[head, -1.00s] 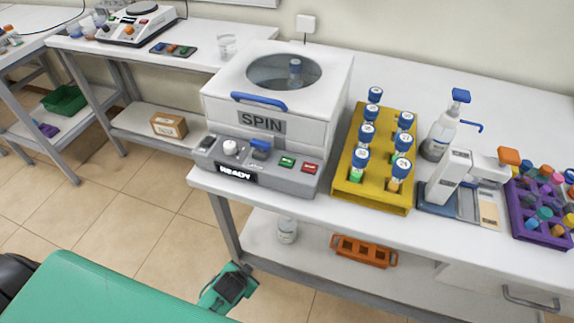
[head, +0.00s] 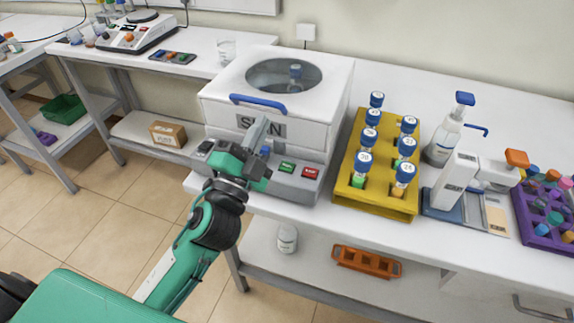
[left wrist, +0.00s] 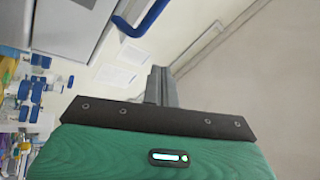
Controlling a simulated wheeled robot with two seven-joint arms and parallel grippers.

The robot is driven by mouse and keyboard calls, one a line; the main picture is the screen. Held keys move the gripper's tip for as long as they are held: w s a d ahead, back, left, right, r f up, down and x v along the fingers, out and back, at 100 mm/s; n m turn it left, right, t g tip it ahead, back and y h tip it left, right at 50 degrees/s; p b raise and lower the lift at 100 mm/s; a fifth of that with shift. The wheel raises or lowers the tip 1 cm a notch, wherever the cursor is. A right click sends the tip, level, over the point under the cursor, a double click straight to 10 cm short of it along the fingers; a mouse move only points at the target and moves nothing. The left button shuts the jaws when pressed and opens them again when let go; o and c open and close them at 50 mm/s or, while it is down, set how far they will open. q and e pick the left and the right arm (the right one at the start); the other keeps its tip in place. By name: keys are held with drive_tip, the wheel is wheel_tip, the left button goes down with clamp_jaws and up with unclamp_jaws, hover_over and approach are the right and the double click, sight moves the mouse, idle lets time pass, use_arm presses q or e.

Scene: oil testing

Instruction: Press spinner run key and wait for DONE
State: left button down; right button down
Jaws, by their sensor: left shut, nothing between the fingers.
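The white spinner (head: 325,107), labelled SPIN, stands on the bench with its blue-handled lid (head: 258,104) down. A capped tube shows through its round window. Its front panel has a green key (head: 287,167) and a red key (head: 310,172), lettering too small to read surely. My left gripper (head: 260,130) is shut and empty, raised in front of the SPIN label, left of the green key and apart from it. It hides the panel's display and part of its left side. In the left wrist view the shut fingers (left wrist: 160,86) point past the blue handle (left wrist: 140,22). My right gripper is not in view.
A yellow rack (head: 375,203) of blue-capped tubes stands right of the spinner. Beyond it are a pump bottle (head: 446,138), a white device (head: 452,185) and a purple rack (head: 545,230). An orange rack (head: 366,262) lies on the lower shelf.

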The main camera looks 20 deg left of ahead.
use_arm(q)
drive_tip(key=s+d+r+m+g+h, duration=0.2)
drive_tip(key=d+r+m+h, duration=0.5)
drive_tip(key=m+h, duration=0.55)
drive_tip(key=s+d+f+m+g+h, duration=0.1)
drive_tip(key=d+m+g+h, duration=0.1)
drive_tip(key=d+m+g, duration=0.55)
drive_tip(key=s+d+f+m+g+h, duration=0.2)
drive_tip(key=m+g, duration=0.6)
drive_tip(key=m, duration=0.6)
drive_tip(key=w+a+f+m+y, duration=0.35)
drive_tip(key=w+f+y, duration=0.2)
drive_tip(key=y, duration=0.25)
drive_tip(key=w+a+t+y, duration=0.1)
drive_tip(key=w+a+y, duration=0.1)
drive_tip(key=a, duration=0.3)
drive_tip(key=w+a+f+n+t+y, duration=0.1)
drive_tip(key=w+a+t+y, duration=0.1)
drive_tip(key=a+y, duration=0.3)
drive_tip(key=shift+w+a, duration=0.2)
drive_tip(key=shift+w, duration=0.6)
drive_tip(key=shift+f, duration=0.1)
